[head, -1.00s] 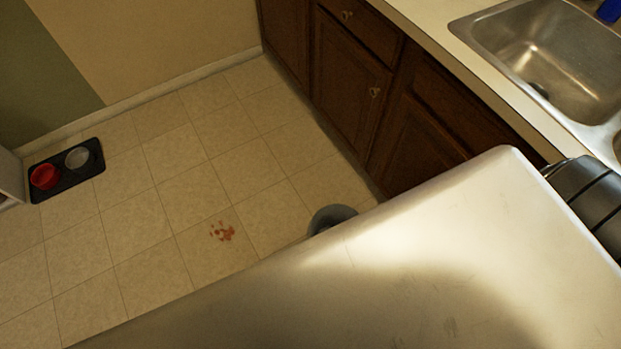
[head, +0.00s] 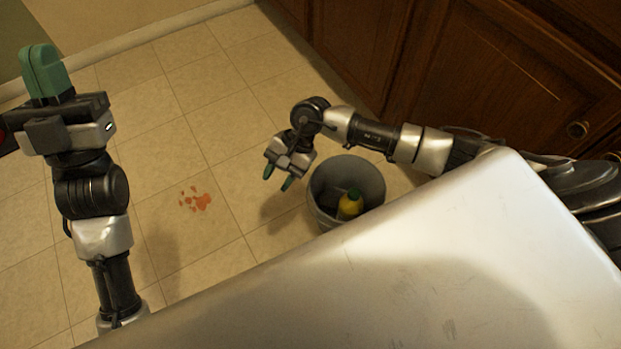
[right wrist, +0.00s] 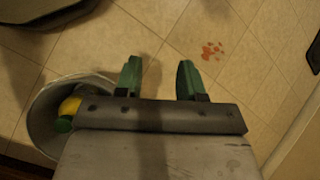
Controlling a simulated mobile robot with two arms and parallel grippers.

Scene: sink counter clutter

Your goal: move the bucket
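The grey bucket (head: 345,172) stands on the tiled floor by the cabinets, its lower part hidden behind my body. A yellow bottle with a green cap (head: 350,206) is inside it. My right gripper (head: 278,179) is open and empty, just left of the bucket and pointing down. In the right wrist view its green fingers (right wrist: 159,78) are apart over bare floor. The bucket (right wrist: 42,115) shows at the left there, partly hidden by the gripper body. My left gripper (head: 46,72) is raised at the far left, away from the bucket. Its fingers overlap in the view.
Dark wooden cabinets (head: 360,45) line the floor behind and right of the bucket. A reddish stain (head: 195,199) lies on the tiles between my arms. The floor left of the bucket is otherwise clear.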

